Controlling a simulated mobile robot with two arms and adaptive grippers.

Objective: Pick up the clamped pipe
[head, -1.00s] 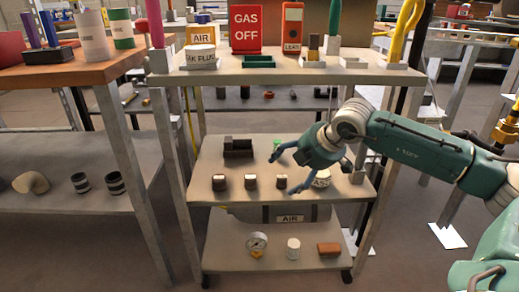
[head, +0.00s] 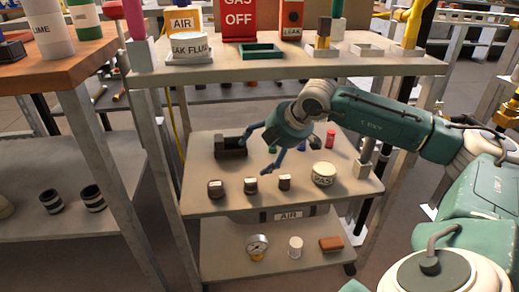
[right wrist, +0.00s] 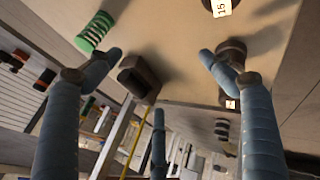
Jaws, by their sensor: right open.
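I cannot tell for sure which thing is the clamped pipe. A dark brown, hollow block (head: 232,147) stands at the back left of the middle shelf (head: 335,196); it also shows in the right wrist view (right wrist: 138,78). Three small dark pieces with pale tags, a left one (head: 215,188), a middle one (head: 250,185) and a right one (head: 284,182), stand along the shelf's front. My right gripper (head: 256,163) is open and empty above the shelf, between the block and these pieces. In the right wrist view its blue fingers (right wrist: 160,58) are spread wide. My left gripper is out of view.
A labelled round tin (head: 324,173) and a red cylinder (head: 330,139) stand right of my gripper. The upper shelf (head: 300,68) holds a GAS OFF sign (head: 240,17) and overhangs the back. A gauge (head: 257,246) stands on the bottom shelf. A green coil (right wrist: 95,30) shows in the right wrist view.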

